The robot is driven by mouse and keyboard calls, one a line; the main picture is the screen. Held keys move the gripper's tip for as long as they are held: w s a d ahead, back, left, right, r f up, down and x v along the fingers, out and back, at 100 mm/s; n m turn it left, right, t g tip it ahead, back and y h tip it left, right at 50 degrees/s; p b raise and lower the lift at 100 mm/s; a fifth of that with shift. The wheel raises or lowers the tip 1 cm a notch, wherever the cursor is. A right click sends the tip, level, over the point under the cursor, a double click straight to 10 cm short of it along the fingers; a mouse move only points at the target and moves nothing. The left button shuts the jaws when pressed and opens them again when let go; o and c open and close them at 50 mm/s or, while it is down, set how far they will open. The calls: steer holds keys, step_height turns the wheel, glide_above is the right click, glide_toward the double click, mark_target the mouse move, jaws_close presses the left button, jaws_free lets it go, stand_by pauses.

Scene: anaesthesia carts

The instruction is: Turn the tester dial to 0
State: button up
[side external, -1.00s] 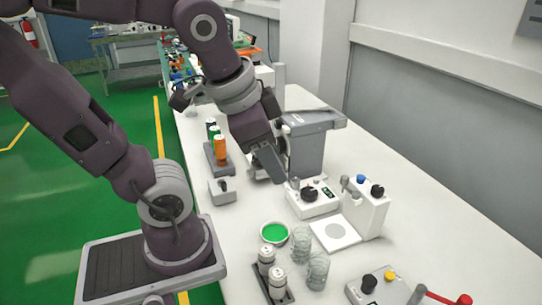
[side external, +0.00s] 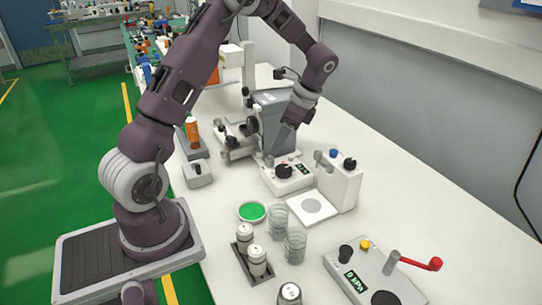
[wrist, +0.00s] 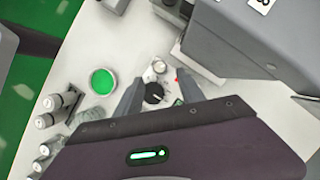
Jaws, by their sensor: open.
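The tester (side external: 289,180) is a white box on the bench with a round black dial (side external: 284,171) and a small green display (side external: 303,169). The display digits are too small to read. My gripper (side external: 282,152) is above the back of the tester, pointing down. In the wrist view the black dial (wrist: 154,93) with its pale pointer mark shows between the two spread fingers of my gripper (wrist: 158,78). The fingers are open and empty. I cannot tell whether either touches the dial. My gripper body hides much of the tester in the wrist view.
A grey machine (side external: 272,112) stands close behind the tester. A white device (side external: 340,186) with blue and black knobs stands to its right. A green-filled dish (side external: 252,212), glass beakers (side external: 295,245) and a jar rack (side external: 243,262) are in front. The bench at far right is clear.

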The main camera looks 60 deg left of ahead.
mark_target(271, 157)
steer(key=x, duration=0.7)
jaws_close()
